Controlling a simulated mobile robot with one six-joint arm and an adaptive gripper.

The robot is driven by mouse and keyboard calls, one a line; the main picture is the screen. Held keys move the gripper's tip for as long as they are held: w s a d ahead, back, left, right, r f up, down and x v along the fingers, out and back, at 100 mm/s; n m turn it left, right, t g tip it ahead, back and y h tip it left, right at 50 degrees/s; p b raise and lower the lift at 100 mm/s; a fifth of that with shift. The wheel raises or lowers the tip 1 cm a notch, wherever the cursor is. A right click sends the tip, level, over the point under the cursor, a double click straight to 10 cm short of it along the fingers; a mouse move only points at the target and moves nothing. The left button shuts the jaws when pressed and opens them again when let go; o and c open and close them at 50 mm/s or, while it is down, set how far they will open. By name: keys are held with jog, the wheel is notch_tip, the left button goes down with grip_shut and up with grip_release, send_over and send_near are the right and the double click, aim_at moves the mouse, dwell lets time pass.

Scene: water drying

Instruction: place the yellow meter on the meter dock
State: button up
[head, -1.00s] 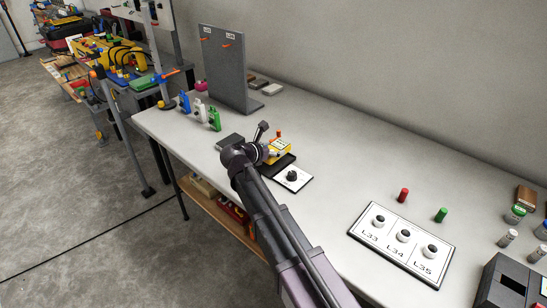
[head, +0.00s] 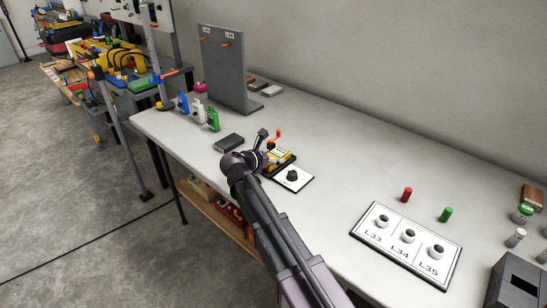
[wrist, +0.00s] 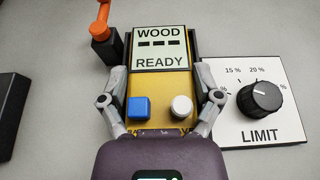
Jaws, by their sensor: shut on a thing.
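The yellow meter (head: 280,154) sits low over the black meter dock (head: 290,164) on the table. In the wrist view the meter (wrist: 160,88) shows a display reading "WOOD", dashes and "READY", with a blue and a white button below. My gripper (wrist: 160,78) is shut on the meter, one finger at each side. The dock's dark edges (wrist: 197,48) show beside the meter's upper part. The meter looks straight within the dock; I cannot tell whether it touches the bottom. In the head view my gripper (head: 268,157) partly hides the meter.
A white LIMIT plate with a black knob (wrist: 262,97) lies right of the dock. An orange lever on a black block (wrist: 104,40) stands at its upper left. A dark flat block (head: 229,142) lies left. The L33–L35 board (head: 405,243) is farther right, with clear table between.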

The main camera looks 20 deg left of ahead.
jog(key=o, duration=1.1)
jog(key=shift+r, duration=0.15)
jog(key=p+v, duration=0.5)
jog(key=v, duration=0.7)
